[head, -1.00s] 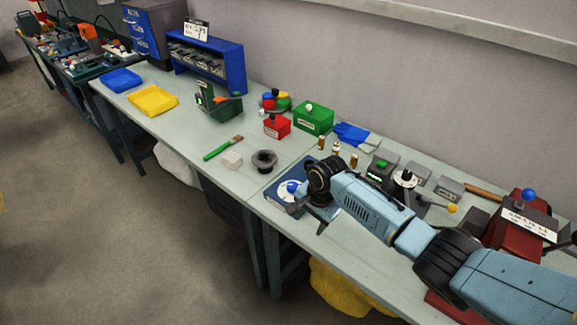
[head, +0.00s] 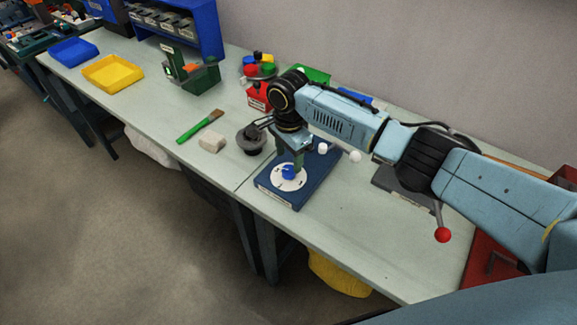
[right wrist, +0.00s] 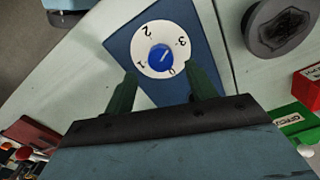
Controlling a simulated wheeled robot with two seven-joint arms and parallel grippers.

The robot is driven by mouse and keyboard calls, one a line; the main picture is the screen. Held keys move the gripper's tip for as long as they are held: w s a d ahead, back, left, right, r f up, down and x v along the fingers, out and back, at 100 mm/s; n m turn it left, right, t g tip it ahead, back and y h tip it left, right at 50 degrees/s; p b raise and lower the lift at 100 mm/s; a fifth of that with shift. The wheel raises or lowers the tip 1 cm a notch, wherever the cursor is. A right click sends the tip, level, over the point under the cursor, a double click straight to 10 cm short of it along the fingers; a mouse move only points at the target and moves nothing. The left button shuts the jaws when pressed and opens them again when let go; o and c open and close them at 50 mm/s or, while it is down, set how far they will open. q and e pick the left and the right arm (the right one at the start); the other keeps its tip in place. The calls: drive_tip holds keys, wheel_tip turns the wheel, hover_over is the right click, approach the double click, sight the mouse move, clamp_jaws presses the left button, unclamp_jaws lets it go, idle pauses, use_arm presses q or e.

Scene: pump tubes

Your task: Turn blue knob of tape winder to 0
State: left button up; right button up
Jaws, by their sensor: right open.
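The tape winder has a dark blue base (head: 268,187), a round white dial (head: 280,184) and a blue knob (head: 288,171). In the right wrist view the dial (right wrist: 146,45) shows the numbers 0, 1, 2 and 3. The knob (right wrist: 161,57) has a light mark that appears to point up and right, near the 3 side; its exact setting is hard to read. My right gripper (head: 289,162) is open, pointing down over the dial. In the right wrist view its green fingertips (right wrist: 162,82) are apart, either side of and just short of the knob. My left gripper is out of view.
A dark round part (head: 251,140) stands close left of the base, with a pale block (head: 211,144) and green brush (head: 200,126) beyond. A red box (head: 257,97) is behind. A lever with a red ball (head: 443,235) is at right. The front table strip is clear.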

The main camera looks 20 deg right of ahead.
sight(289, 169)
wheel_tip(289, 169, down, 4)
drive_tip(key=shift+r, duration=0.1)
drive_tip(key=shift+f, duration=0.35)
drive_tip(key=shift+c, duration=0.2)
drive_tip(key=c, duration=1)
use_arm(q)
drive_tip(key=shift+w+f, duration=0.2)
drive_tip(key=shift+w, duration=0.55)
use_arm(e)
drive_tip(key=shift+o, duration=0.2)
